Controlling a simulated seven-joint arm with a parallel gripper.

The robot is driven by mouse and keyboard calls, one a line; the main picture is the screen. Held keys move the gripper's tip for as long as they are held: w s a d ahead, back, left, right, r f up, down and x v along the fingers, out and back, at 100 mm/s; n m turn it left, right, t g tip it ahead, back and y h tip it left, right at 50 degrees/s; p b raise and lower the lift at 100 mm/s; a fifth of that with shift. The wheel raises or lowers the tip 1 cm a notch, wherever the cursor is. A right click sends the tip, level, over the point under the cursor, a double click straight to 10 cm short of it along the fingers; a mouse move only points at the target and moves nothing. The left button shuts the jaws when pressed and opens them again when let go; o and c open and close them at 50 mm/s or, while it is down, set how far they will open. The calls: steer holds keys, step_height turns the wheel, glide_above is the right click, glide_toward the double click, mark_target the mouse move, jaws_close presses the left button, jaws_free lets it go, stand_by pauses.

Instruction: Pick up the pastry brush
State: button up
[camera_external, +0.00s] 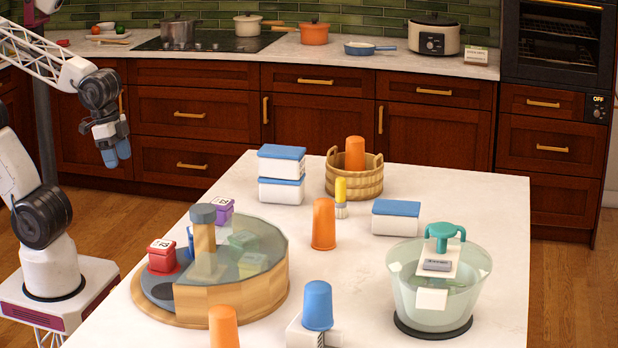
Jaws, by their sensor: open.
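A small upright item with a yellow top and a pale lower part (341,197) stands on the white island top, just in front of the wicker basket. It looks like the pastry brush, but it is too small to be sure. My gripper (117,156) hangs at the upper left with its blue fingertips pointing down. It is open and empty, in front of the back cabinets and well apart from the yellow item. The fingers nearly overlap from this angle, so the gap between them barely shows.
The wicker basket (337,179) holds an orange cup. Blue-lidded boxes (281,190) and an orange cup (323,224) stand near the yellow item. A round wooden carousel (240,297) with spice tins is nearer me. A clear bowl (405,290) stands at right.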

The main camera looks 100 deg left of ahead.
steer(key=w+a+f+m+g+y, duration=0.1)
steer(key=w+a+f+m+y, duration=0.1)
steer(key=w+a+m+y, duration=0.65)
steer(key=w+a+f+m+y, duration=0.25)
steer(key=w+a, duration=0.65)
steer(key=w, duration=0.7)
steer(key=m+t+y, duration=0.4)
steer(key=m+t, duration=0.4)
steer(key=m, duration=0.5)
glide_toward(337, 189)
steer(key=a, duration=0.1)
steer(key=w+a, duration=0.1)
steer(key=a, duration=0.1)
steer(key=shift+a+r, duration=0.1)
steer(key=shift+r, duration=0.05)
steer(key=shift+w+f, duration=0.4)
steer(key=shift+w, duration=0.1)
steer(key=shift+x, duration=1.25)
